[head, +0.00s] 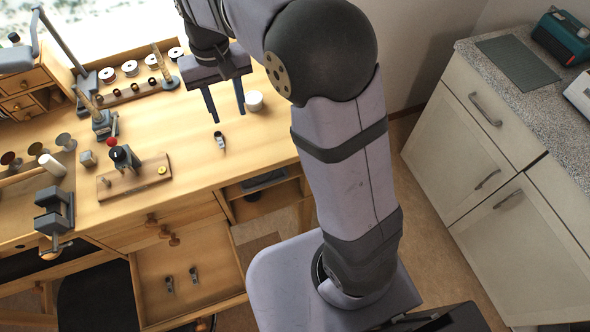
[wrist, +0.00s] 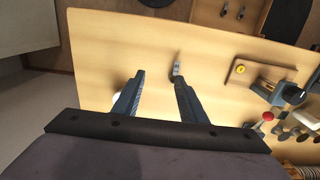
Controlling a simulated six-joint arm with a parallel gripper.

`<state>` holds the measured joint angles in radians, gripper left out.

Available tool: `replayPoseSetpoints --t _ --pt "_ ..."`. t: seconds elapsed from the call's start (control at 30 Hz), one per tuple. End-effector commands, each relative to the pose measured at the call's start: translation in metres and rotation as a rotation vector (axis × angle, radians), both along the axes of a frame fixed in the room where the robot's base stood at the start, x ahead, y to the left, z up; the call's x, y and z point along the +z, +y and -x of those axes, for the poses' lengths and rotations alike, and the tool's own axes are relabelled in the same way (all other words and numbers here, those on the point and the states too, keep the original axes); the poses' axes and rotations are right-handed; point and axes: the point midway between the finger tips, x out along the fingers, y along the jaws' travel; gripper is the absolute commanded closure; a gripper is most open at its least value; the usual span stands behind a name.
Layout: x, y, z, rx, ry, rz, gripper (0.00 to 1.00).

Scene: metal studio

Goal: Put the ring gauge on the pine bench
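A small grey-and-dark gauge (head: 220,141), which looks like the ring gauge, lies on the pine bench (head: 182,122) near its front right part. It also shows in the wrist view (wrist: 177,66), just beyond the right fingertip. My gripper (head: 229,117) is above the bench, with its two fingers apart and nothing between them. In the wrist view my gripper (wrist: 158,77) is open too. I cannot tell its exact height or whether a finger touches the gauge. Two similar small things, (head: 169,284) and (head: 194,274), lie in the open lower drawer.
A white cup-like thing (head: 254,101) stands right of my fingers. A wooden board with a small press (head: 124,158) and a grey vise (head: 54,212) are to the left. Reels (head: 130,68) line the back. Bare bench surrounds the gauge.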

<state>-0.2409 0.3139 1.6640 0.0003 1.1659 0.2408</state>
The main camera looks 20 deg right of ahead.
Motion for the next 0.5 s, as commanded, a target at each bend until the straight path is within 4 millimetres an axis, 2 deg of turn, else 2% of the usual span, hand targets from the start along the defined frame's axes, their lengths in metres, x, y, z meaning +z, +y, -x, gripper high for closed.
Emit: replayPoseSetpoints --t 0.03,0.2,0.33,0.5 --pt "-0.006 -0.014 0.014 -0.006 0.002 0.001 0.62" --pt "-0.032 -0.053 0.066 -0.007 -0.002 0.0 0.62" --pt "-0.053 -0.075 0.109 -0.008 -0.003 0.0 0.62" --pt "-0.076 -0.092 0.155 -0.006 -0.004 0.001 0.62"
